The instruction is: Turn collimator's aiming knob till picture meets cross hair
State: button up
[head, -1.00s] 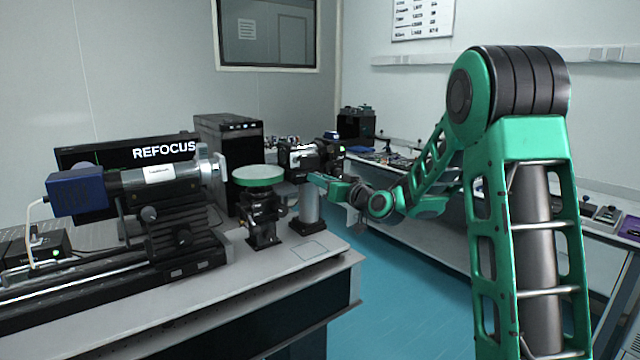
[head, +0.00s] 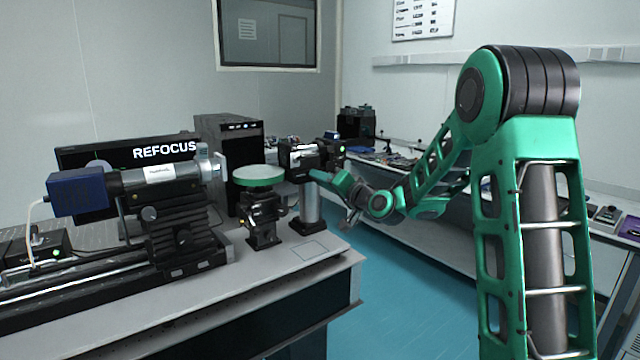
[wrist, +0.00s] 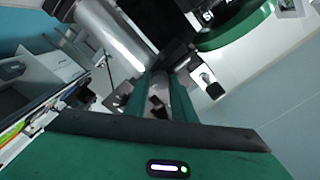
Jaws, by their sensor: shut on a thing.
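The collimator (head: 298,157), a dark unit with a small green light, stands on a silver post (head: 310,204) at the table's right end. My gripper (head: 313,175) reaches its near side from the right. In the wrist view my gripper (wrist: 161,82) has its two green fingers closed around a small dark part by the collimator. This looks like the aiming knob, but the fingers mostly hide it. The monitor (head: 80,156) reads "REFOCUS" and shows a pale round patch at its left, partly behind the tube. I cannot make out the cross hair.
A tube with a blue camera box (head: 77,192) sits on a rail at left. A green-rimmed round stage (head: 258,175) stands close left of the collimator; its rim (wrist: 225,35) shows near my fingers. A dark computer case (head: 230,150) stands behind.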

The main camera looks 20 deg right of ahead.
jog(key=shift+d+f+m, duration=0.1)
jog(key=shift+d+m, duration=0.15)
jog(key=shift+m, duration=0.05)
jog(key=o, duration=1)
jog(key=shift+o, duration=0.3)
jog(key=shift+a, duration=0.1)
jog(key=v, duration=1)
jog(key=shift+s, duration=0.25)
